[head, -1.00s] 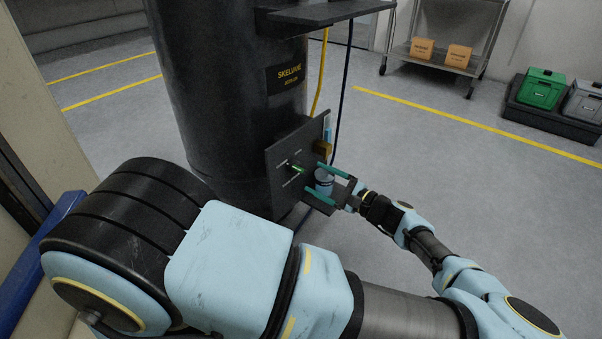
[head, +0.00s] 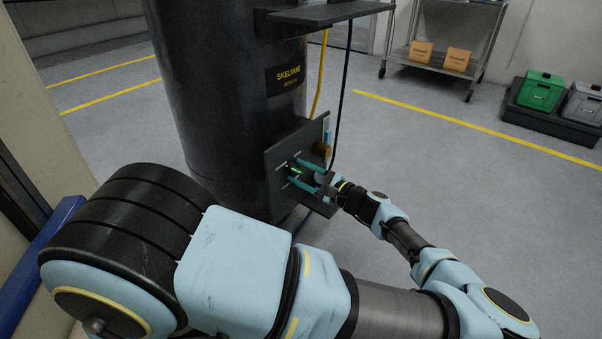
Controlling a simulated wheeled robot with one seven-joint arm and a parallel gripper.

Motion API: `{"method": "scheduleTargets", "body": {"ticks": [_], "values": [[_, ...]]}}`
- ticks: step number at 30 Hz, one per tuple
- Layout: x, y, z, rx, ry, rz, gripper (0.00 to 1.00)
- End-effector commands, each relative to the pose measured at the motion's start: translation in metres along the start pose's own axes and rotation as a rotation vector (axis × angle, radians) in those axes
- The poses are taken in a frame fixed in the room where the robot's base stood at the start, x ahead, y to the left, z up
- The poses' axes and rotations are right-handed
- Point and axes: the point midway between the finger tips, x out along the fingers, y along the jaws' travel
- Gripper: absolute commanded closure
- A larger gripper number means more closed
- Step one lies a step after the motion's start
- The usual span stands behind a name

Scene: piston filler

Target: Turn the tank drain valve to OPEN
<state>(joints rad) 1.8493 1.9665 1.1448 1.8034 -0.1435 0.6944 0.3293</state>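The tank (head: 222,110) is a tall black cylinder left of centre in the head view. A dark valve panel (head: 279,198) is fixed low on its right front side. The drain valve handle (head: 295,171) shows as a small green-lit part on the panel. My gripper (head: 299,174) has two teal fingers spread apart, pointing left at the panel. Its fingertips are at the panel, one above and one below the handle. Whether they touch the handle is too small to tell. The handle's angle and the panel labels are not readable.
A brass-coloured block (head: 322,150) sits on the panel's right edge. A yellow hose (head: 319,80) and a dark cable (head: 343,90) hang beside the tank under a black shelf (head: 325,15). A cart (head: 440,62) and bins (head: 541,90) stand farther back. The floor to the right is clear.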

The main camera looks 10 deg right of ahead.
Motion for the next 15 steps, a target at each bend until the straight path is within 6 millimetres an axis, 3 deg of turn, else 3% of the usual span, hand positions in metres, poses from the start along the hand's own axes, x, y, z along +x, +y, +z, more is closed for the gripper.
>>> {"method": "scheduleTargets", "body": {"ticks": [2,13,15], "values": [[-0.0001,0.0,-0.0001,0.0,0.0,0.0,0.56],[-0.0003,0.0004,-0.0002,0.0,0.0,0.001,0.98],[-0.0003,0.0005,-0.0002,0.0,0.0,0.001,1.0]]}}
